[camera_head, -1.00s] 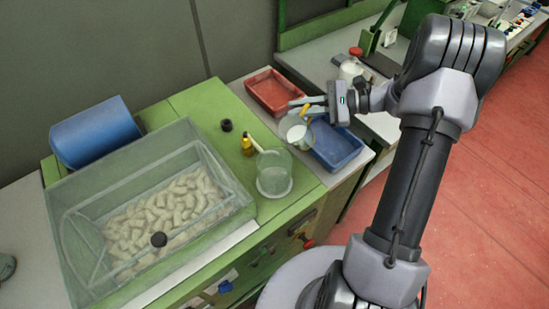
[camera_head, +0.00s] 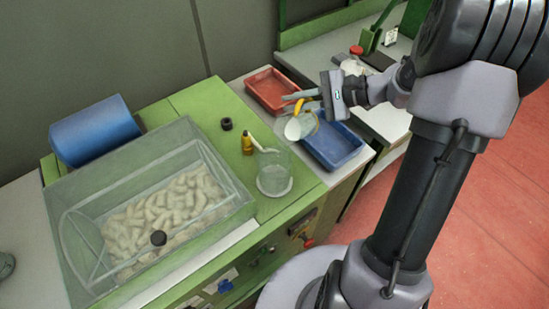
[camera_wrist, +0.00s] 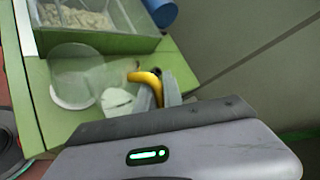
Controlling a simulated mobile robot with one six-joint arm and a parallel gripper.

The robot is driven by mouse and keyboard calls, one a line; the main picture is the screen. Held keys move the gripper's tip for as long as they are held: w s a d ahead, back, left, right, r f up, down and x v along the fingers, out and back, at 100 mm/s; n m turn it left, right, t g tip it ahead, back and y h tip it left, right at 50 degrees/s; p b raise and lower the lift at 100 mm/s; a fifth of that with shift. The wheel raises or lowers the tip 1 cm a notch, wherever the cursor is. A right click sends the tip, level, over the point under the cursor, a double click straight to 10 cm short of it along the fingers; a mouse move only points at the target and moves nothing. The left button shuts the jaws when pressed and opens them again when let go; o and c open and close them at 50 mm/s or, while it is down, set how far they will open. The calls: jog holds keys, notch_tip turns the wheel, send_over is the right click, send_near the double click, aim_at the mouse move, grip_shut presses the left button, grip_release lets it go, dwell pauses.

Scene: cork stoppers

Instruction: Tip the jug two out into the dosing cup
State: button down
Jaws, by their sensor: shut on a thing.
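My gripper (camera_head: 301,97) is shut on the yellow handle (camera_head: 299,108) of a clear jug (camera_head: 306,126) with white contents. The jug is held up beside the blue tray and looks tilted toward the left. The dosing cup (camera_head: 273,172), a clear round vessel, stands on the green bench top, left of and below the jug in the picture. I cannot tell its contents. In the wrist view my gripper (camera_wrist: 163,92) holds the yellow handle (camera_wrist: 148,78), with the white contents (camera_wrist: 117,100) beside it and the clear cup (camera_wrist: 72,85) further left.
A clear bin of corks (camera_head: 160,210) stands left of the cup. A small yellow bottle (camera_head: 247,146) and a black ring (camera_head: 227,124) lie behind the cup. A red tray (camera_head: 272,90) and a blue tray (camera_head: 335,146) sit to the right. A blue drum (camera_head: 95,132) is at the back left.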

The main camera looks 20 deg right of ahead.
jog(key=shift+s+a+r+n+t+h+b, duration=0.35)
jog(key=shift+a+r+n+h, duration=0.2)
jog(key=shift+r, duration=0.25)
jog(key=shift+s+a+r+n+h, duration=0.3)
jog(key=shift+r+n+h, duration=0.05)
jog(key=shift+n, duration=0.1)
dwell(0.8)
jog(key=shift+s+a+r+b, duration=0.15)
jog(key=shift+s+a+b, duration=0.15)
jog(key=shift+b, duration=0.45)
jog(key=shift+s+a+t+b, duration=0.1)
jog(key=shift+a+t+b, duration=0.15)
jog(key=shift+b, duration=0.05)
jog(key=shift+s+a+r+n+h+b, duration=0.3)
jog(key=shift+a+n+h+b, duration=0.1)
jog(key=shift+b, duration=0.15)
jog(key=shift+s+a, duration=0.15)
jog(key=shift+a, duration=0.05)
jog(key=shift+b, duration=0.35)
jog(key=shift+s+a+r+n+t+h+b, duration=0.35)
jog(key=shift+s+a+n+t+b, duration=0.2)
jog(key=shift+b, duration=0.85)
jog(key=shift+a+r+h+b, duration=0.15)
jog(key=shift+a+h+b, duration=0.1)
jog(key=shift+b, duration=0.2)
